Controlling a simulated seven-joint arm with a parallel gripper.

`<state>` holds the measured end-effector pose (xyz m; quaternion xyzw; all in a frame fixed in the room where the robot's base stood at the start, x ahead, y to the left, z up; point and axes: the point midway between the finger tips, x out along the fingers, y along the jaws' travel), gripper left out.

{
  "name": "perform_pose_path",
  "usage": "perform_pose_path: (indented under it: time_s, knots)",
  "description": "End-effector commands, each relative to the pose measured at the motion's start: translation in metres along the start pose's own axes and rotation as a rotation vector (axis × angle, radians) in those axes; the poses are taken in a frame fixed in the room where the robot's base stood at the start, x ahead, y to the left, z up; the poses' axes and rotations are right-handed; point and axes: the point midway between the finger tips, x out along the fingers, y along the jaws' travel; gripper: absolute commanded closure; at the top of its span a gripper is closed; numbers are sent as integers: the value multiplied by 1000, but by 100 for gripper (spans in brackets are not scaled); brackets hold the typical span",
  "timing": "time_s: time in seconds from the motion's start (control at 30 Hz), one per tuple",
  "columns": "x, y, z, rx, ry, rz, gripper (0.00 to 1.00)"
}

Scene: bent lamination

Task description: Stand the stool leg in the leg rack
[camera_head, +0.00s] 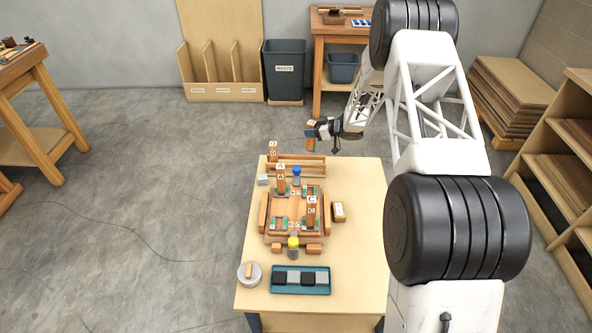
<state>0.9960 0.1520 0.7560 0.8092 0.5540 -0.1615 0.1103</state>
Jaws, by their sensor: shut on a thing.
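My gripper (314,132) is shut on a short wooden stool leg (310,142) with a white label on top. It holds the leg upright in the air, beyond the back edge of the table. A low wooden frame that looks like the leg rack (312,167) lies at the back of the table. A leg marked D (273,154) stands at its left end. A leg marked A (281,183) and a leg marked C (311,213) stand by the wooden assembly (297,210) mid-table. The held leg's label is too small to read surely.
On the table (358,250) are a teal tray (273,291) of dark and light blocks, a round grey item (244,281), a small wooden block (338,212), and blue and yellow knobs. The table's right side is mostly clear. A waste bin (284,75) stands behind.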

Motion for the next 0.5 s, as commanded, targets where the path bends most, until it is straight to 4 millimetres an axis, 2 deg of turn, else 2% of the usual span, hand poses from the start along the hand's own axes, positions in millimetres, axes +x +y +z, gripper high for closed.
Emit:
perform_pose_path:
  time_s: [0.23, 0.5]
  knots:
    - [6, -2, 3, -88, 0, -211, 95]
    - [4, -3, 7, -136, 1, -326, 95]
